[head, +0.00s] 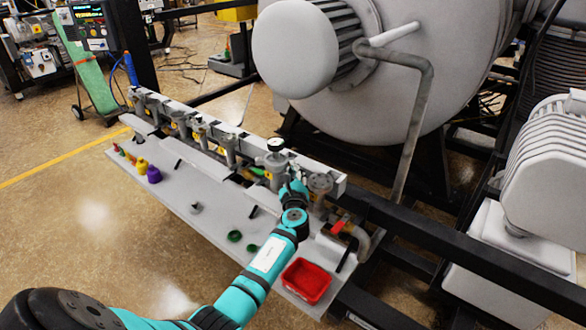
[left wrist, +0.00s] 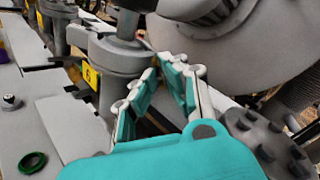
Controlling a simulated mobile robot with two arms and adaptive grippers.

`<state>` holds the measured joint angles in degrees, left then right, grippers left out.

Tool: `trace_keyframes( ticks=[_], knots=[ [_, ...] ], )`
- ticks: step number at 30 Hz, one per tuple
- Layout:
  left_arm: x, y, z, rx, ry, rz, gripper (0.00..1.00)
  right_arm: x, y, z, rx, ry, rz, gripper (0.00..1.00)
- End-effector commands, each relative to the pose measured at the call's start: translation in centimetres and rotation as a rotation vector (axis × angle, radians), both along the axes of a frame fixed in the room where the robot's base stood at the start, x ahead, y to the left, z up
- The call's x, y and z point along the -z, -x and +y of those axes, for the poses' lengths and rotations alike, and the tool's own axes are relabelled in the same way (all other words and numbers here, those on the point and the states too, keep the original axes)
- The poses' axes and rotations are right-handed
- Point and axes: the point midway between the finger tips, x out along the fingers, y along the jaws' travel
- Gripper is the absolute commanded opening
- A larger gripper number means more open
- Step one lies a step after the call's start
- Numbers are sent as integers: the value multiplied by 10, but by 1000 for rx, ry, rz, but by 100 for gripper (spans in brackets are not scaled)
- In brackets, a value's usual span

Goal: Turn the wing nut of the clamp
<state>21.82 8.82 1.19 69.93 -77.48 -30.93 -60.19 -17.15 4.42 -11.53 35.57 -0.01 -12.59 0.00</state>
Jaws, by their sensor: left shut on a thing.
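My left gripper (head: 293,190) reaches over the white bench to the pipe fittings near the bench's right end. In the left wrist view its teal-padded fingers (left wrist: 168,80) are closed in on something small between them. The wing nut and most of the clamp are hidden by the fingers, so I cannot make out their shape. A grey valve body (left wrist: 118,55) stands just left of the fingers in the left wrist view. My right gripper is not in view.
The white bench (head: 215,222) carries a red tray (head: 306,281), green rings (head: 234,236) and a purple piece (head: 153,174). A red-handled valve (head: 338,228) is right of the gripper. The large grey furnace (head: 400,85) and a bent pipe (head: 412,130) stand behind.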

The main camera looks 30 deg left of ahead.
Motion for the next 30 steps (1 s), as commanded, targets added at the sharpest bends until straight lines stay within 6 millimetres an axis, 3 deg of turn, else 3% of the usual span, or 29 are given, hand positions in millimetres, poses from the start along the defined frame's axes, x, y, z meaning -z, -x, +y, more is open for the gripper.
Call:
trace_keyframes(
  ticks=[15, 30],
  knots=[
    [-1, 1, 1, -10, -364, 270, 0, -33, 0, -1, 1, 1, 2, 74],
    [1, 1, 1, -16, -512, 379, 0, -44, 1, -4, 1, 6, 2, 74]
  ],
)
